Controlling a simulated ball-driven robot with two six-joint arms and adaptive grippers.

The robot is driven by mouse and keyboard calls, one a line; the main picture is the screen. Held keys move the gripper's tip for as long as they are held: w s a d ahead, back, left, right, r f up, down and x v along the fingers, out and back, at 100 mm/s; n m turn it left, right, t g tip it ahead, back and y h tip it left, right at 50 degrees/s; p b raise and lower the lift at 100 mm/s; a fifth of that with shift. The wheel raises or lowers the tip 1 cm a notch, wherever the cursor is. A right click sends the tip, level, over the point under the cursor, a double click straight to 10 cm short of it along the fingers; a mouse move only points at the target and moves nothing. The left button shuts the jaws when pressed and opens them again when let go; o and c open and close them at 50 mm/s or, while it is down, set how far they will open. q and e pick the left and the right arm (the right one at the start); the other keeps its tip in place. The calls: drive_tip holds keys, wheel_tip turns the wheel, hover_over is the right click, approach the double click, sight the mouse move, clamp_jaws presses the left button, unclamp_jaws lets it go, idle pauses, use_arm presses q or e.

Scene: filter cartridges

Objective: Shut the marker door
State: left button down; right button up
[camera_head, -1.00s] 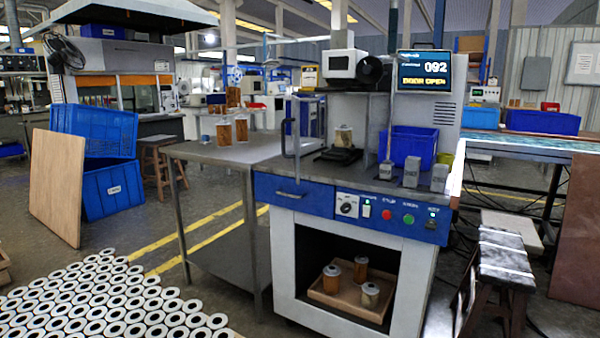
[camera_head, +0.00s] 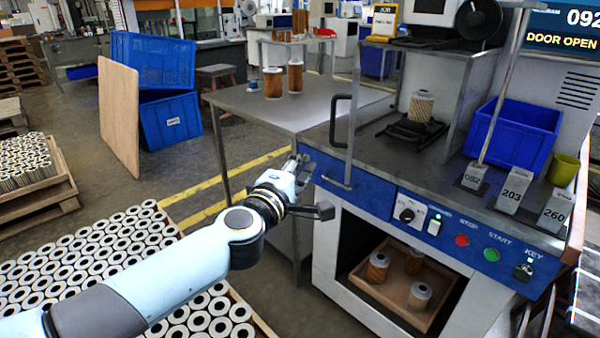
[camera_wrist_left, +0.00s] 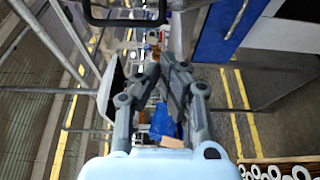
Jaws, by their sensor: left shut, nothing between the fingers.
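The marker is the machine with a blue front panel (camera_head: 400,205). Its door shows as a metal frame post (camera_head: 353,110) with a black handle (camera_head: 338,120), standing open at the left of the work space. The screen (camera_head: 563,30) reads DOOR OPEN. A filter cartridge (camera_head: 421,106) stands upright on the black fixture (camera_head: 405,132) inside. My left gripper (camera_head: 300,163) is shut and empty, left of the machine's blue front and below the handle. In the left wrist view the shut fingers (camera_wrist_left: 162,68) point toward the black handle (camera_wrist_left: 125,20), apart from it. My right gripper is not in view.
A steel table (camera_head: 270,108) with cartridges adjoins the machine's left side. A blue bin (camera_head: 513,138) and numbered grey blocks (camera_head: 512,190) stand on the machine's right side. A wooden tray (camera_head: 433,305) with cartridges sits in the lower opening. Several white-ended cartridges (camera_head: 100,245) lie at the lower left.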

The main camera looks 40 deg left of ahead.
sight(338, 146)
use_arm(q)
drive_tip(key=w, duration=0.3)
drive_tip(key=w+d, duration=0.1)
drive_tip(key=w, duration=0.3)
drive_tip(key=shift+w+d+b, duration=0.1)
drive_tip(key=shift+d+b, duration=0.1)
drive_tip(key=shift+b, duration=0.15)
drive_tip(key=shift+w+d, duration=0.15)
drive_tip(key=shift+d, duration=0.05)
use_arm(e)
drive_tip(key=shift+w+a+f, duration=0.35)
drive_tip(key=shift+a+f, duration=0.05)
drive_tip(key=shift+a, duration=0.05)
use_arm(q)
drive_tip(key=shift+d, duration=0.1)
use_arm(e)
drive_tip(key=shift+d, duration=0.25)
